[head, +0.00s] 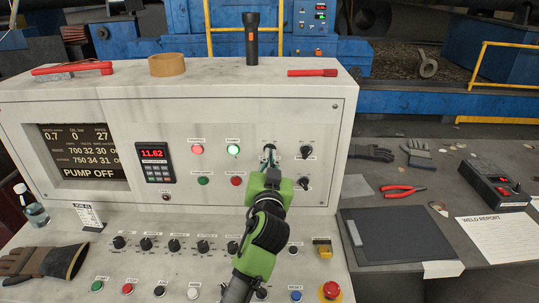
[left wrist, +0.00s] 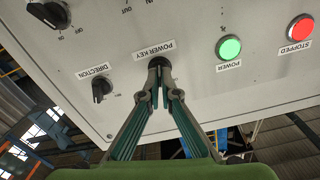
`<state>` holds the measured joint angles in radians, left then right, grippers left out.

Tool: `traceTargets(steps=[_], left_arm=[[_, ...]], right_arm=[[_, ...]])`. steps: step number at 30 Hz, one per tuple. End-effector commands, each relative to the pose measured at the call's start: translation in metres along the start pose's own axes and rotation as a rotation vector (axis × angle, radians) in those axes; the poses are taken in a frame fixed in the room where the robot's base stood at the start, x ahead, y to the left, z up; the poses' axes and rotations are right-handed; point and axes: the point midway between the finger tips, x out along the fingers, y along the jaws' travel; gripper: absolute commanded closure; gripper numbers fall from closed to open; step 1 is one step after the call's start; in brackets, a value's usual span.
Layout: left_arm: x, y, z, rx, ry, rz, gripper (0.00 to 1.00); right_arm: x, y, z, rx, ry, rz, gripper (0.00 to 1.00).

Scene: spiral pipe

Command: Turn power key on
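The power key (left wrist: 160,61) is a dark round switch under the label POWER KEY on the white control panel. It shows in the left wrist view, where the lettering is upside down. My left gripper (left wrist: 160,72) has its fingertips together right at the key, with the key's grip hidden between them. In the head view, my left gripper (head: 270,154) reaches up to the panel's upper face and covers most of the key. The key's turned position cannot be made out. The green power lamp (head: 233,150) left of the key looks bright. My right gripper is not in view.
The direction knob (head: 305,152) is close to the right of the gripper, with another knob (head: 304,183) below it. A row of knobs and an emergency button (head: 331,291) are on the lower console. The display (head: 84,153) reads PUMP OFF. A flashlight (head: 251,40) stands on top.

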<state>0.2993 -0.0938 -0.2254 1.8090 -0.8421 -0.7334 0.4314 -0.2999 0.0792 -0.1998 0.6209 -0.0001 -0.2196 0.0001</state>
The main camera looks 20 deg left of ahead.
Motion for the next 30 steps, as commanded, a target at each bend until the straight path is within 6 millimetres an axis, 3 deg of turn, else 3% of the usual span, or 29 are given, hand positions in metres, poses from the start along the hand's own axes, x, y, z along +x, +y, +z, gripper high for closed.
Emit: traceTargets(steps=[12,30], left_arm=[[0.0006,-0.0009,-0.0043,0.245,0.007,-0.003,1.0],[0.0007,-0.0009,-0.0046,0.302,0.01,-0.004,1.0]], right_arm=[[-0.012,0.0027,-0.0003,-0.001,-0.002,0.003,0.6],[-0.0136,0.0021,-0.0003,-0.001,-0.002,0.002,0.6]])
